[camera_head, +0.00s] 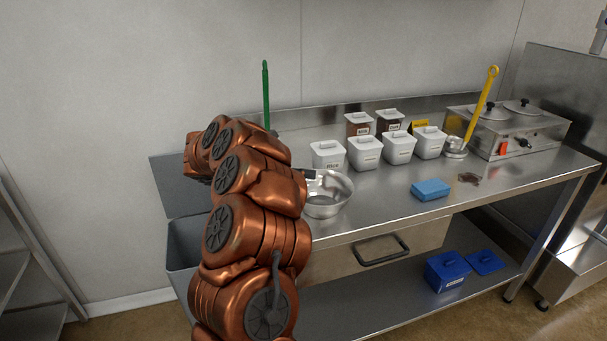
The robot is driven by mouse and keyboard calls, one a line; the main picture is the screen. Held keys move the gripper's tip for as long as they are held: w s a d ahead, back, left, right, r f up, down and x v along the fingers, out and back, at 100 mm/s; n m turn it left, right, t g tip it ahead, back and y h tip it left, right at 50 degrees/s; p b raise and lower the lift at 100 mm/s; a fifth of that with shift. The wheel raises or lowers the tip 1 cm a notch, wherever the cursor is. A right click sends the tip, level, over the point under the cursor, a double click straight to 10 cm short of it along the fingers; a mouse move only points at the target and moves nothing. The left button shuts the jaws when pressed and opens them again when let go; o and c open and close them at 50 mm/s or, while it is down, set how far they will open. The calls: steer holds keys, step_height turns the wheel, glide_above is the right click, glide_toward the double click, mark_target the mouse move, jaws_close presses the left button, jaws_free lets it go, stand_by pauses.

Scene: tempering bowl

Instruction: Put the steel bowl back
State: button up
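The steel bowl (325,207) is at the left part of the steel counter, near its front edge, with its open top up. My copper-coloured arm covers the area left of it. A dark part of my gripper (311,174) shows at the bowl's upper left rim. The rest of the gripper is hidden behind the arm, so I cannot tell whether the fingers are shut on the rim. I also cannot tell whether the bowl rests on the counter or is slightly above it.
Several white lidded tubs (364,153) stand behind the bowl. A blue sponge (431,189) and a dark spill (468,178) lie to the right. A yellow-handled ladle (481,104) stands beside a two-lid warmer (510,131). A green handle (266,94) rises behind my arm. A blue box (447,271) is on the lower shelf.

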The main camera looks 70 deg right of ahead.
steer(key=shift+w+a+r, duration=0.15)
steer(key=shift+w+a, duration=0.2)
steer(key=shift+w, duration=0.05)
steer(key=b+v, duration=0.2)
steer(key=v, duration=0.9)
steer(key=shift+s, duration=0.1)
